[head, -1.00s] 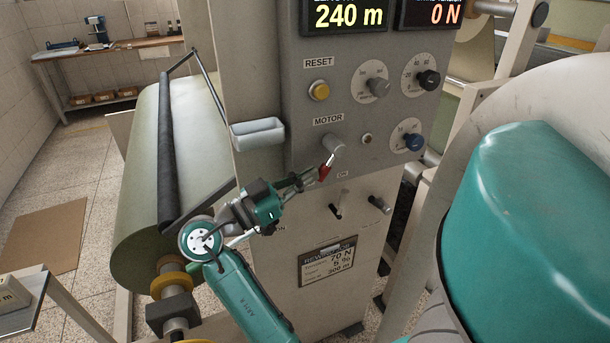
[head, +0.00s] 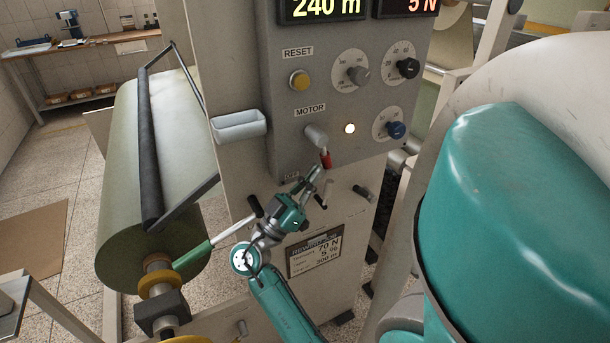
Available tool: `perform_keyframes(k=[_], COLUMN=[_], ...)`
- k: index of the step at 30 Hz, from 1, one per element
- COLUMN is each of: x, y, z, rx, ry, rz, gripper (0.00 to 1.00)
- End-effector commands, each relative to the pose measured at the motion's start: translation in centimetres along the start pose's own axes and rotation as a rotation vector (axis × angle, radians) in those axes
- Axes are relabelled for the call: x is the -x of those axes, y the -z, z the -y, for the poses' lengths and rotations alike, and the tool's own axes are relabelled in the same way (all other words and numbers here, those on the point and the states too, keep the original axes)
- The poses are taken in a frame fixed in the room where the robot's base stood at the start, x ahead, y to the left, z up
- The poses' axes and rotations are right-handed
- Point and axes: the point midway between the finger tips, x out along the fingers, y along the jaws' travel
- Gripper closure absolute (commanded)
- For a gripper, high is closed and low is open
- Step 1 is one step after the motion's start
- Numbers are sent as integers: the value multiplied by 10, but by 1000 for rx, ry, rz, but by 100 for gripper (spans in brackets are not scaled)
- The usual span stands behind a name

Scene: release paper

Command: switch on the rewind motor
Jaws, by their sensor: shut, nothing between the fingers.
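The motor switch (head: 316,136) is a grey knob under the MOTOR label (head: 310,111) on the grey control panel. Its red-tipped lever (head: 326,160) points down and slightly right. The round lamp (head: 349,128) to its right is lit. My gripper (head: 318,170) is shut and empty, its fingertips just below and left of the red tip. I cannot tell whether they touch it. The displays above read 240 m (head: 323,7) and 5 N (head: 408,8).
A yellow RESET button (head: 299,80) and several dials sit on the panel. A white tray (head: 238,126) juts out at its left. A paper roll (head: 120,150) stands further left. A large teal cover (head: 520,220) fills the right.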

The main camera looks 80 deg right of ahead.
Motion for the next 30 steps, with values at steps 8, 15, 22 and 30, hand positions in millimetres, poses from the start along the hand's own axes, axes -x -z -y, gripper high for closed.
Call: perform_keyframes(k=[8, 15, 22, 30], x=[-13, -21, -24, -25], y=[-13, -18, -20, -20], z=[-4, -6, -6, -7], rx=[2, 1, 0, 0], ry=[-1, -1, 0, -2], rz=[0, 1, 1, 2], gripper=[100, 100, 100, 100])
